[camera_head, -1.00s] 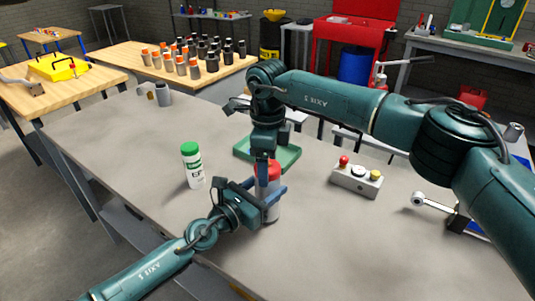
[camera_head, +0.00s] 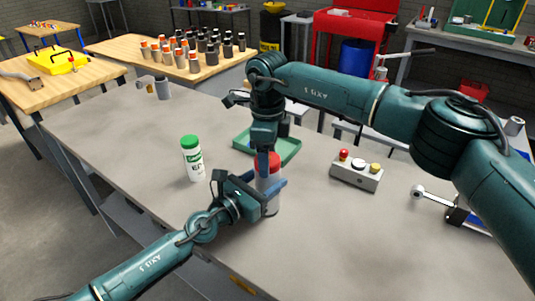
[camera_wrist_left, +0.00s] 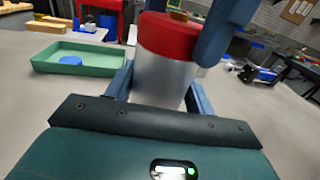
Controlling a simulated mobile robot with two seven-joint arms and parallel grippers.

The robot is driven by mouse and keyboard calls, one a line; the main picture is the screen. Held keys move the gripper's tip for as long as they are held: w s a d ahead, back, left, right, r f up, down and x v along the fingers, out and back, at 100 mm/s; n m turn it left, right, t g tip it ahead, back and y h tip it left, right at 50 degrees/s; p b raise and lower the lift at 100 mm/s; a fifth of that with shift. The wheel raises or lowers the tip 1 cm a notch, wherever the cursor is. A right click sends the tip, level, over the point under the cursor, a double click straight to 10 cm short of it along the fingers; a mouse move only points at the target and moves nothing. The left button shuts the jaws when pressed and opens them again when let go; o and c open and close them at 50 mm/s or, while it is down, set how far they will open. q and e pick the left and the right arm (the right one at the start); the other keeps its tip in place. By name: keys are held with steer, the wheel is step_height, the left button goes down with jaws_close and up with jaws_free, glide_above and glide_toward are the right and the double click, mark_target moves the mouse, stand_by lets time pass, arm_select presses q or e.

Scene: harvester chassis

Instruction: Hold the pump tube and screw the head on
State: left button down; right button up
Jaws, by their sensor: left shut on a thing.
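The pump tube is a silver-grey cylinder (camera_head: 271,207) standing upright on the grey bench. It also shows in the left wrist view (camera_wrist_left: 162,80). A red head (camera_wrist_left: 168,36) sits on its top and shows in part in the head view (camera_head: 274,160). My left gripper (camera_head: 268,192) is shut around the tube from the side, one blue finger on each side in the wrist view. My right gripper (camera_head: 264,165) points down at the red head from above. One blue finger is beside the head in the wrist view; its grip is partly hidden.
A green tray (camera_head: 290,150) lies behind the tube. A white bottle with a green cap (camera_head: 192,160) stands to the left. A button box (camera_head: 356,175) and a metal rod part (camera_head: 432,197) lie to the right. The bench front is clear.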

steer(key=o, duration=0.4)
step_height(320, 180, up, 12)
stand_by(0.5)
arm_select(q)
steer(key=shift+c, duration=2.3)
jaws_free()
steer(key=b+v, duration=0.1)
steer(key=v, duration=1.2)
steer(key=shift+b, duration=0.4)
arm_select(e)
steer(key=shift+f, duration=0.9)
